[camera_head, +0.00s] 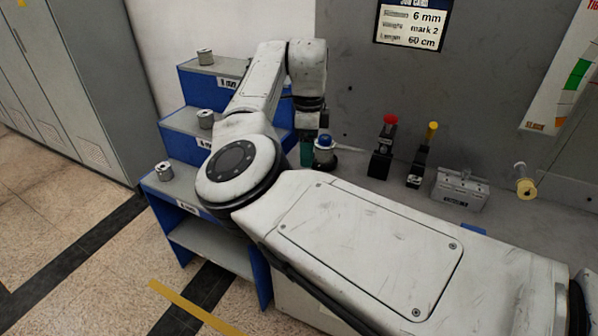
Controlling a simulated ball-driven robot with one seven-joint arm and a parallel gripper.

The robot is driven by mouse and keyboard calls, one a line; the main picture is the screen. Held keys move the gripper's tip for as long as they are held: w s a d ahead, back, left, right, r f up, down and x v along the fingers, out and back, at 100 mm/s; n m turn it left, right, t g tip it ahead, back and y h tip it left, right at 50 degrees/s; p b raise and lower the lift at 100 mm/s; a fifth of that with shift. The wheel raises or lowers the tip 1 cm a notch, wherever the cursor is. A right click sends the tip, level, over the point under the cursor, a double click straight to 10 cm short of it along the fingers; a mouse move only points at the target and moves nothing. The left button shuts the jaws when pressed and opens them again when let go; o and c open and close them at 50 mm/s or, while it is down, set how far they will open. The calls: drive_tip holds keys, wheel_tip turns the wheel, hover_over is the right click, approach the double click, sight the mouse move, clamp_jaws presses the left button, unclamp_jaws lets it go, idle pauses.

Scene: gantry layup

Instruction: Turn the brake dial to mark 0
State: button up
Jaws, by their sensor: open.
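My gripper (307,150) hangs downward at the end of my arm, close beside the knob. It is open, with nothing seen between its fingers. A teal part shows at its lower end, and the fingertips are small and partly hidden. I cannot tell whether it touches the knob.
Blue-sided steps (188,126) at left hold several metal spools. Right of the knob stand a red-knobbed lever (384,148), a yellow-knobbed lever (423,155), a grey box (460,189) and a yellow spool (526,187). A sign (413,27) reads 6 mm, mark 2, 60 cm.

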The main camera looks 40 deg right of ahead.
wheel_tip(320, 180, down, 11)
drive_tip(key=shift+r, duration=0.2)
idle(0.3)
drive_tip(key=shift+p, duration=0.3)
drive_tip(key=c, duration=1.1)
